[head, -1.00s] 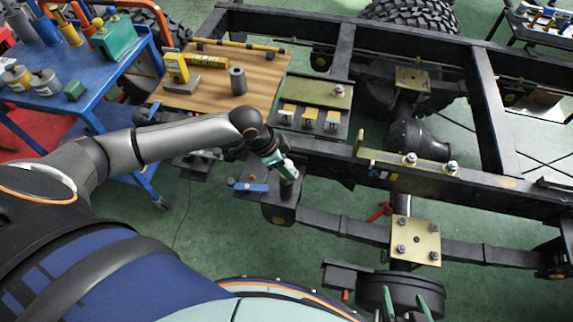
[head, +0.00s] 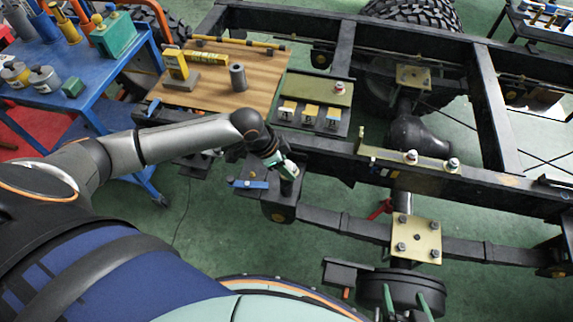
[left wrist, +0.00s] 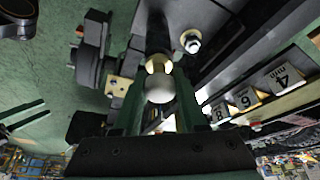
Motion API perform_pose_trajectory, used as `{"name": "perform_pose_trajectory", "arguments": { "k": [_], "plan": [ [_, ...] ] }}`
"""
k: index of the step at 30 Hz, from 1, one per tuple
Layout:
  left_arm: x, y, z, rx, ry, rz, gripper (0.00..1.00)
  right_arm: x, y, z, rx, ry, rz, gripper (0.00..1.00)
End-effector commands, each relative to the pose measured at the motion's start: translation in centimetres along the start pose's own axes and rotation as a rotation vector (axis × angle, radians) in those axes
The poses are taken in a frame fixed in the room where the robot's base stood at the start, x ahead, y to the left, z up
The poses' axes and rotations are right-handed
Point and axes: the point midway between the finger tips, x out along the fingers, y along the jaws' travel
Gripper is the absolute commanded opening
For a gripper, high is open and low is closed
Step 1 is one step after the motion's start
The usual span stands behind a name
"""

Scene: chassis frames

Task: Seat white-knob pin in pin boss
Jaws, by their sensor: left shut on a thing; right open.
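My left gripper (head: 285,167) is at the near left corner of the black chassis frame. It is shut on the white-knob pin, whose round white knob (left wrist: 159,88) shows between the green fingers in the left wrist view, with a brass-coloured collar beyond it. A dark cylinder, seemingly the pin boss (left wrist: 153,28), lies just beyond the collar in line with the pin. How deep the pin sits in it cannot be told. In the head view the fingers hide most of the pin. My right gripper (head: 403,292) is open and empty at the bottom, over a black drum.
A wooden board (head: 215,97) with a grey cylinder (head: 238,77) and yellow items lies behind the left arm. A numbered block tray (head: 310,119) is beside it. A blue-handled part (head: 250,184) is left of the gripper. A brass plate (head: 415,240) sits on the near beam.

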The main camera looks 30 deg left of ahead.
Motion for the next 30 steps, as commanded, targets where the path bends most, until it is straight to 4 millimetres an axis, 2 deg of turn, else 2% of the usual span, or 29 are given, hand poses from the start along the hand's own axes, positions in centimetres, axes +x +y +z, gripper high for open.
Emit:
{"name": "perform_pose_trajectory", "arguments": {
  "k": [12, 13, 21, 30],
  "plan": [
    [0.14, -0.01, 0.0, 0.0, 0.002, 0.0, 0.0, 0.04, 0.0, 0.04, 0.0, 0.0, 0.0, 0.9],
    [0.14, -0.01, 0.0, 0.0, 0.002, 0.0, 0.44, 0.04, 0.0, 0.04, 0.0, 0.0, 0.0, 0.9],
    [0.15, -0.01, 0.03, 0.0, 0.001, 0.0, 0.75, 0.04, 0.0, 0.04, 0.0, 0.0, 0.0, 0.9],
    [0.2, 0.01, 0.12, 0.0, -0.001, 0.0, 0.76, 0.05, 0.0, 0.05, 0.0, 0.0, 0.0, 0.9]
  ]
}}
